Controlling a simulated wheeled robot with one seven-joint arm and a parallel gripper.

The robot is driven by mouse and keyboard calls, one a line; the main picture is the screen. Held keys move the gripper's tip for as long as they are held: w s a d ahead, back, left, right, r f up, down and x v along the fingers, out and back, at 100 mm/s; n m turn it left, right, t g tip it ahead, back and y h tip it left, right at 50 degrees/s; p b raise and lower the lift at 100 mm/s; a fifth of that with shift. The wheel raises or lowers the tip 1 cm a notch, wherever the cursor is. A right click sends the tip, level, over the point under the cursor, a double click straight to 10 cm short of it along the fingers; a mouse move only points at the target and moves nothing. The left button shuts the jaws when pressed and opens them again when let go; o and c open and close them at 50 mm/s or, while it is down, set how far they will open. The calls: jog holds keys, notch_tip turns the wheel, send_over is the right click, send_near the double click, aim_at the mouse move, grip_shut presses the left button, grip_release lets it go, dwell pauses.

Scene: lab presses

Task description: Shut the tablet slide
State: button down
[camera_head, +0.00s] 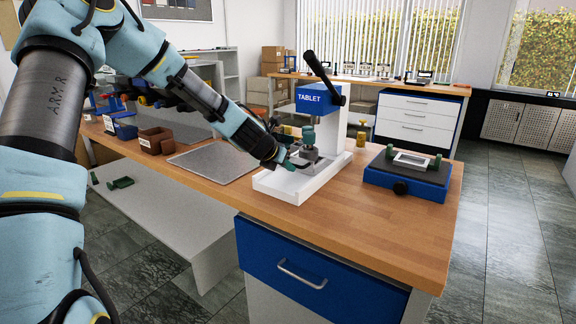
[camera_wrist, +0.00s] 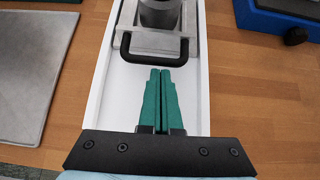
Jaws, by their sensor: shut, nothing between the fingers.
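The tablet press (camera_head: 318,100) has a blue head marked TABLET, a black lever and a white base tray (camera_head: 273,184). Its grey metal slide (camera_wrist: 117,43) carries a dark grey cylinder (camera_wrist: 160,12) and has a black U-shaped handle (camera_wrist: 155,62) at its front. In the head view the slide (camera_head: 307,157) sits low in the tray, partly hidden by my arm. My gripper (camera_wrist: 159,72) is shut and empty, its green fingers together over the white tray. The fingertips are just in front of the handle's bar; whether they touch it I cannot tell.
A grey mat (camera_head: 215,160) lies left of the press, with brown bins (camera_head: 156,140) beyond it. A blue device (camera_head: 408,178) with a black knob stands to the right. Bare wooden bench (camera_head: 350,215) lies in front, above a blue drawer (camera_head: 318,268).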

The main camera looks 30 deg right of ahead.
aim_at(301, 164)
jog(key=w+d, duration=0.1)
jog(key=w+d+p, duration=0.1)
jog(key=d, duration=0.1)
jog(key=shift+d, duration=0.3)
jog(key=shift+w+r, duration=0.1)
jog(key=shift+d, duration=0.1)
